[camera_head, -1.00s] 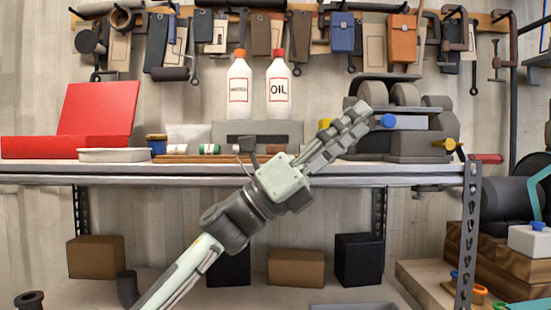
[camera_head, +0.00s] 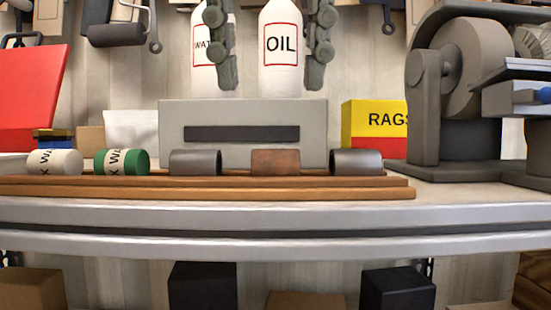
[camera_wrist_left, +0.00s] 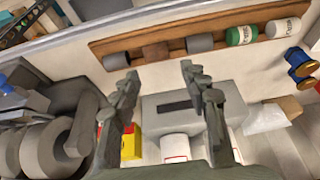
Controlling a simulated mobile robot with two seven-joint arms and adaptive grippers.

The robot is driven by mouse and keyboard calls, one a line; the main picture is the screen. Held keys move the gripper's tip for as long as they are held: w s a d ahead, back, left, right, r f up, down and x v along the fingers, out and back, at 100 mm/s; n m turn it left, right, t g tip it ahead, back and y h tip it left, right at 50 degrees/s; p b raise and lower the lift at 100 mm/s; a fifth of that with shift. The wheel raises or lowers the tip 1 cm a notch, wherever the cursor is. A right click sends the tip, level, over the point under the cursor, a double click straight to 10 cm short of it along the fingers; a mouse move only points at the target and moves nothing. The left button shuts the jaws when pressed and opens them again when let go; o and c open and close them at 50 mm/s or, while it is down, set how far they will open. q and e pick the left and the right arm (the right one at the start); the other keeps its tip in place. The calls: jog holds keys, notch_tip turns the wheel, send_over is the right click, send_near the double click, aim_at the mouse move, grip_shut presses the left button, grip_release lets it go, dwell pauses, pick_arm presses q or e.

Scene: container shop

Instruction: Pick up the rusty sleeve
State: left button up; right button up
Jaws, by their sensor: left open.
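The rusty sleeve (camera_head: 276,161) is a short brown cylinder lying on a wooden rack on the bench. It lies between two grey sleeves, one on its left (camera_head: 195,162) and one on its right (camera_head: 356,162). In the left wrist view the rusty sleeve (camera_wrist_left: 155,51) is in the rack beyond the fingertips. My left gripper (camera_head: 270,86) is open and empty, its fingers pointing down above the rusty sleeve and apart from it. In the left wrist view my left gripper (camera_wrist_left: 159,72) shows both fingers wide apart. My right gripper is not in view.
The wooden rack (camera_head: 330,190) also holds white and green WAX cylinders (camera_head: 122,161). A grey slotted box (camera_head: 243,112) stands behind it. An OIL bottle (camera_head: 281,60), a yellow RAGS box (camera_head: 374,122) and a grey machine (camera_head: 462,80) stand around it.

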aim_at(275, 150)
pick_arm(q)
jog(key=x, duration=0.7)
jog(key=shift+s+d+f, duration=0.2)
jog(key=shift+s, duration=0.05)
jog(key=shift+c, duration=0.3)
jog(key=c, duration=0.9)
